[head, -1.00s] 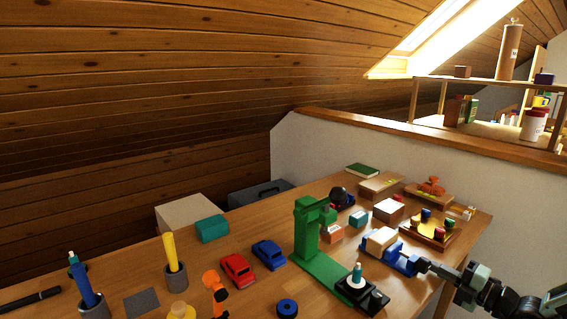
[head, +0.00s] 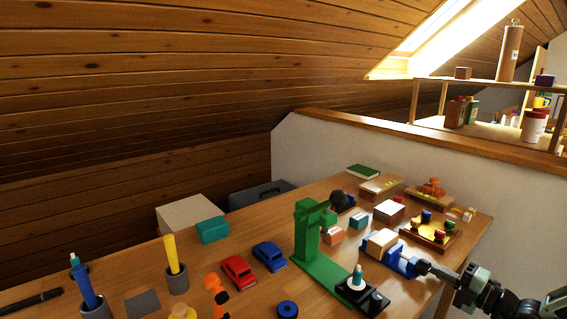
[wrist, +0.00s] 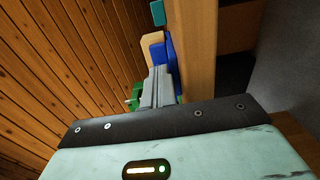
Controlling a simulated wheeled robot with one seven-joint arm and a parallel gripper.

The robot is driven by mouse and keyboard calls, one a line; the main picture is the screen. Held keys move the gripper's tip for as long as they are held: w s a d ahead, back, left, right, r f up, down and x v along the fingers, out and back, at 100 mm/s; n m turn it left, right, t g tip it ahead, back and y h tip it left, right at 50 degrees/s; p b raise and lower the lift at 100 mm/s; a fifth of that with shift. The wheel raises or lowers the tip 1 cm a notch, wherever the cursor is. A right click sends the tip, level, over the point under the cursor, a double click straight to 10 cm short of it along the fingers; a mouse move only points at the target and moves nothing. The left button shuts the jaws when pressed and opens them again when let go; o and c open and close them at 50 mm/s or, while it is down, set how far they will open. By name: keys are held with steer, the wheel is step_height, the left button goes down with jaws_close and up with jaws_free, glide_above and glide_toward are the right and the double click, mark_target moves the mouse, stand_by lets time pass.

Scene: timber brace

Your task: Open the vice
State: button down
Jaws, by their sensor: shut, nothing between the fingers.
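The blue vice (head: 403,262) stands at the right front edge of the workbench. A pale wooden block (head: 381,241) sits in it. My gripper (head: 424,266) is at the vice's right end, on the side facing my arm. In the wrist view, my shut grey fingers (wrist: 158,88) point at the blue vice (wrist: 171,50), with the wooden block (wrist: 152,42) just beyond. The fingers hide the vice's near end, and its handle cannot be made out. I cannot tell whether the fingertips touch the vice.
A green press (head: 312,244) stands left of the vice, with a black tray (head: 372,304) in front. A wooden tray of coloured pieces (head: 436,241) lies behind to the right. Toy cars, including a red one (head: 238,271), are further left. The bench edge (head: 437,290) runs below my gripper.

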steer(key=shift+a+r+p, duration=0.1)
steer(key=shift+r+p, duration=0.7)
steer(key=shift+p, duration=1.55)
steer(key=shift+w+d, duration=0.2)
steer(key=shift+d, duration=0.15)
steer(key=p+v, duration=0.1)
steer(key=v, duration=0.5)
